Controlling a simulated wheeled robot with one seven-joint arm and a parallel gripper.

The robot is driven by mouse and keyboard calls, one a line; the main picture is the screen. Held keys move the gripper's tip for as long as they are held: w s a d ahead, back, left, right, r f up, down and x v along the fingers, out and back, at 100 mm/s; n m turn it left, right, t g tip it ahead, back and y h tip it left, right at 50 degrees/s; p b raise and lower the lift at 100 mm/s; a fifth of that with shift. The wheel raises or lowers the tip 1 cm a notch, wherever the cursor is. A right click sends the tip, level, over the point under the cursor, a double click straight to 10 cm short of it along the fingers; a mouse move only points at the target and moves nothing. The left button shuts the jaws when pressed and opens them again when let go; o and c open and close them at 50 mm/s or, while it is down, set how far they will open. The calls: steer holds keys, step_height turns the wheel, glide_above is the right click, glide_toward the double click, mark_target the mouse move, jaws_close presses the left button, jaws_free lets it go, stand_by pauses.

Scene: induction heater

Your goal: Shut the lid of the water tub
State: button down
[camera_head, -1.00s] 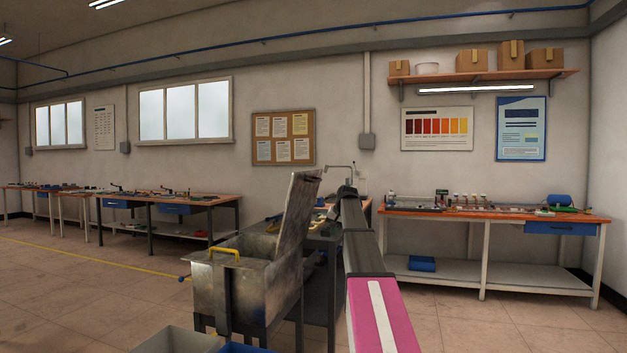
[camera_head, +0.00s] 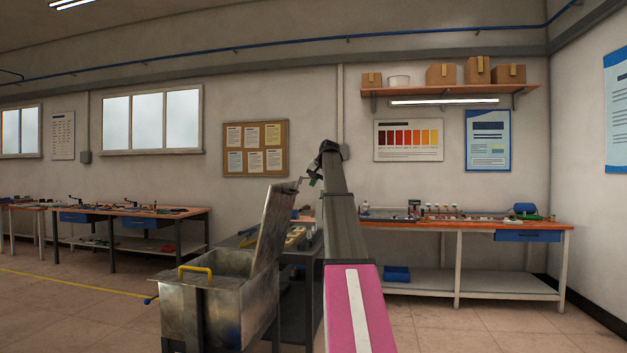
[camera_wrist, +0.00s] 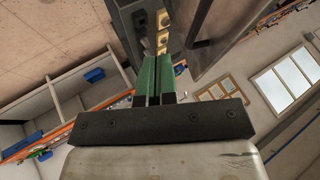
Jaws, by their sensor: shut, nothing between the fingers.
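In the wrist view my gripper (camera_wrist: 153,60) shows two green fingers close together, holding nothing. A grey panel beyond the fingertips there seems to be the lid (camera_wrist: 215,28).
A dark side table (camera_head: 300,257) with yellowish pieces stands behind the lid. A long workbench (camera_head: 470,226) is at the back right, another (camera_head: 130,212) at the back left. Open floor (camera_head: 60,315) lies left of the tub.

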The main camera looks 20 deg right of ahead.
steer(key=w+a+f, duration=0.4)
steer(key=w, duration=0.1)
steer(key=shift+w+a, duration=0.15)
steer(key=shift+w, duration=0.1)
steer(key=shift+f, duration=0.1)
